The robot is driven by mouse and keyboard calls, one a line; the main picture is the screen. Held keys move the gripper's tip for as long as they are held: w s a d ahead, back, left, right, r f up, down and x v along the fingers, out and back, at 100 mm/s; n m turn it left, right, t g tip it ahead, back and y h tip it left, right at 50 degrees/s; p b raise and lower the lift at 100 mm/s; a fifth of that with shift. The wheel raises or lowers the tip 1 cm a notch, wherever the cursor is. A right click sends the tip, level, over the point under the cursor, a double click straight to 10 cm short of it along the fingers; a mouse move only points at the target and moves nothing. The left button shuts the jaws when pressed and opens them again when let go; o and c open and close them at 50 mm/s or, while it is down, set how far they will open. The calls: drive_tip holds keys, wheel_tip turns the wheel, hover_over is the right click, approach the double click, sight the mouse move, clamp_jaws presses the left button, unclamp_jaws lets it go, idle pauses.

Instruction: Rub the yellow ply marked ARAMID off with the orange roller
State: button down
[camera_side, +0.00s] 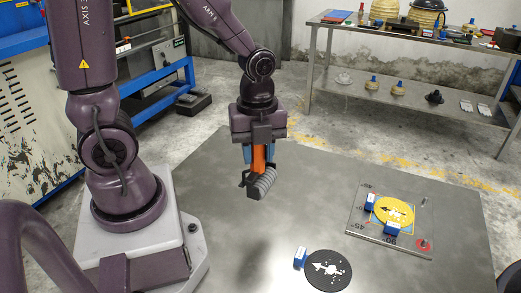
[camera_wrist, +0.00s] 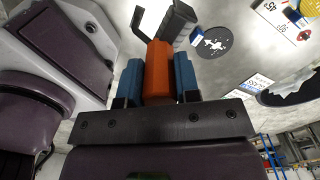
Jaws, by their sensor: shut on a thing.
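The orange roller (camera_side: 258,159) has an orange handle and a dark grey ribbed roll at its lower end. My gripper (camera_side: 258,153) is shut on the handle and holds the roller above the table. In the wrist view the orange handle (camera_wrist: 159,70) is between the two blue fingers. The yellow ply (camera_side: 394,210) is round with a white arrow mark. It lies on a blue square on the metal plate (camera_side: 362,237) at the right, apart from the roller. Its lettering is too small to read. Blue blocks sit on its left (camera_side: 370,201) and front (camera_side: 392,229) edges.
A black disc (camera_side: 328,270) with a white arrow lies near the front edge of the table, with a blue block (camera_side: 300,257) at its left edge. The plate has a red round mark at its right corner. The table (camera_side: 320,180) is clear between roller and plate.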

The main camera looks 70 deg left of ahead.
drive_tip(key=c, duration=1.4)
unclamp_jaws()
drive_tip(key=shift+c, duration=0.2)
drive_tip(key=c, duration=0.4)
drive_tip(key=shift+o, duration=0.2)
drive_tip(key=w+d, duration=0.2)
drive_tip(key=w, duration=1.8)
drive_tip(key=w+d+f, duration=0.2)
drive_tip(key=w, duration=0.4)
drive_tip(key=w+d+f, duration=0.2)
drive_tip(key=w, duration=0.4)
wheel_tip(320, 180, down, 6)
drive_tip(key=w, duration=0.1)
drive_tip(key=shift+w+d, duration=0.2)
drive_tip(key=shift+d, duration=0.05)
